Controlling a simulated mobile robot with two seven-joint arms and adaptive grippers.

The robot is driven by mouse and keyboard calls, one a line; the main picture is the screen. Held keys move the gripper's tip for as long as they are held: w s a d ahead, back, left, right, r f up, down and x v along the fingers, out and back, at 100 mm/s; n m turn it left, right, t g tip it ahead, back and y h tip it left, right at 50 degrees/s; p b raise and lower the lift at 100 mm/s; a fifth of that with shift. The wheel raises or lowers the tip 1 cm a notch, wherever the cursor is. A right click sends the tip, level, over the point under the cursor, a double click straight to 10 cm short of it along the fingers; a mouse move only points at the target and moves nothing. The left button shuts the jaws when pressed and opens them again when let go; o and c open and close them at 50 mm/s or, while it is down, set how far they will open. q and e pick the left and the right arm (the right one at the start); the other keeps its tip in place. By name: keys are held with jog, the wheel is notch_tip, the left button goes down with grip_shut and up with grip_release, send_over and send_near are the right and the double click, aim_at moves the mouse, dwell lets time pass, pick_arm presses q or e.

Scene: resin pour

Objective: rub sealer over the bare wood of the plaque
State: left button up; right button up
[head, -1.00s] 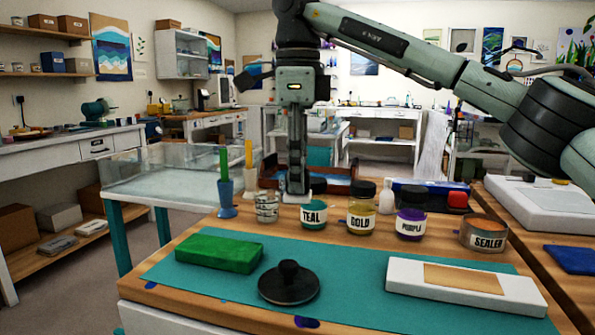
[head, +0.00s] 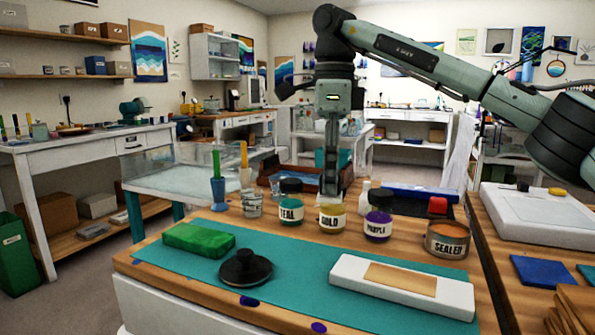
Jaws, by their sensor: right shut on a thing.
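The plaque (head: 352,266) is a long white block lying on the teal mat, with a tan bare-wood panel (head: 402,279) on its top. The sealer tin (head: 447,240) is a round, open, labelled tin with amber contents, behind the plaque's right end. My right gripper (head: 333,192) points straight down at the gold jar (head: 331,219), overlapping where its lid would show, well behind and left of the plaque. It is shut on a small pale thing at its tips, too small to identify. I cannot tell whether it touches the jar. My left gripper is out of view.
A teal jar (head: 290,210) and a purple jar (head: 378,226) flank the gold jar. A green block (head: 198,239) and a black knobbed disc (head: 245,269) lie on the mat (head: 295,291). A blue cup with a green stick (head: 218,193) stands at left. The mat before the plaque is clear.

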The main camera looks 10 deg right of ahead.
jog(key=s+d+f+m+p, duration=0.15)
jog(key=d+p, duration=0.35)
jog(key=d, duration=1.9)
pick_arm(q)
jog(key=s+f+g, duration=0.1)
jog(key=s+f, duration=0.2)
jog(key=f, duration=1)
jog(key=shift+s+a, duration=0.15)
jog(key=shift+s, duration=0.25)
pick_arm(e)
jog(key=shift+m, duration=0.35)
jog(key=shift+w+f, duration=0.2)
jog(key=shift+f, duration=2.5)
pick_arm(q)
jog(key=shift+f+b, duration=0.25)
jog(key=shift+b, duration=0.15)
pick_arm(e)
jog(key=shift+f, duration=0.55)
jog(key=shift+r, duration=0.1)
jog(key=shift+r, duration=0.95)
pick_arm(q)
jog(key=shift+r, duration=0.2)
pick_arm(e)
notch_tip(320, 180, up, 5)
jog(key=shift+f, duration=0.1)
